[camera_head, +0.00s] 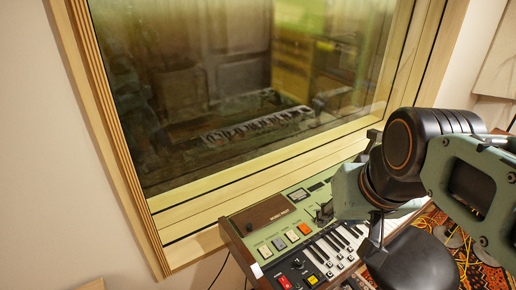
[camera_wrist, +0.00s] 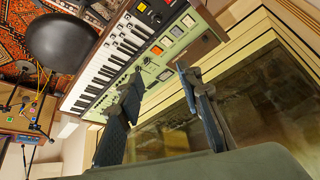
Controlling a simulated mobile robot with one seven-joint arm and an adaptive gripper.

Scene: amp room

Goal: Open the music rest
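A keyboard instrument (camera_head: 296,240) with a green top panel stands below the window. A flat brown panel (camera_head: 263,214), which appears to be the music rest, lies flat at the left back of its top. It also shows in the wrist view (camera_wrist: 199,46), beyond the fingers and to their right. My gripper (camera_wrist: 157,78) is open, its two dark fingers apart with nothing between them. In the head view my arm comes in from the right. The gripper is above the keyboard, right of the brown panel and apart from it; my arm hides part of the green panel.
A wood-framed window (camera_head: 240,90) rises directly behind the keyboard. Colored buttons (camera_head: 292,236) sit in front of the brown panel. A round dark seat (camera_wrist: 68,44) stands before the keys, over a patterned rug (camera_wrist: 30,20). The space above the brown panel is clear.

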